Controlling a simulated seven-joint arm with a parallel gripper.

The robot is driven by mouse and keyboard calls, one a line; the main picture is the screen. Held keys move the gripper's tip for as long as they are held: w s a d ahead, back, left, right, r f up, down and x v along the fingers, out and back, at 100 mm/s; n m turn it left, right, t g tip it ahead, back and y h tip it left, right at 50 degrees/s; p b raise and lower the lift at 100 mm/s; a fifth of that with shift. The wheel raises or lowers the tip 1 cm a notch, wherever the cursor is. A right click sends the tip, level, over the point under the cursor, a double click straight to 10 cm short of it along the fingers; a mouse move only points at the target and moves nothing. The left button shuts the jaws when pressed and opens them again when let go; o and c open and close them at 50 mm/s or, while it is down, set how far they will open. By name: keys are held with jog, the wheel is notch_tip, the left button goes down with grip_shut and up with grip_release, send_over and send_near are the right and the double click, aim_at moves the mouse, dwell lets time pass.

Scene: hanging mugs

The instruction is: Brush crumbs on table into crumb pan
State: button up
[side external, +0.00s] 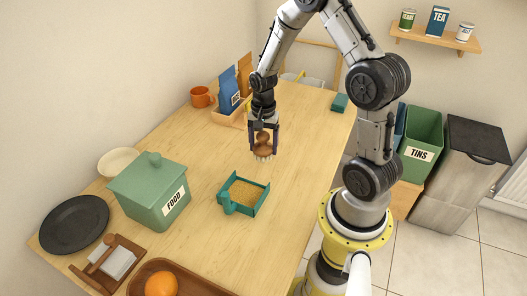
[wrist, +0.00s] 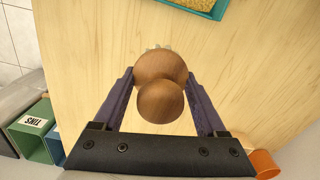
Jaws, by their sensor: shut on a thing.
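My gripper (side external: 263,148) is shut on a brush (wrist: 161,100) with a round, brown wooden knob handle. Its pale bristles (side external: 262,156) point down at the table; I cannot tell whether they touch it. In the wrist view the knob sits between the two dark purple fingers and hides most of the bristles. The teal crumb pan (side external: 264,201) lies on the table in front of the brush, apart from it, with a grainy golden-tan layer inside. Its edge shows at the top of the wrist view (wrist: 213,11). I make out no loose crumbs on the wooden table (side external: 205,160).
A green FOOD box (side external: 150,195), a dark plate (side external: 74,225), a napkin holder (side external: 125,245) and a tray with an orange (side external: 161,284) stand toward the near left. An orange mug (side external: 201,97) and bags in a wooden box (side external: 230,115) are farther back. Table around the pan is clear.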

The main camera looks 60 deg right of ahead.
jog(key=shift+r, duration=1.3)
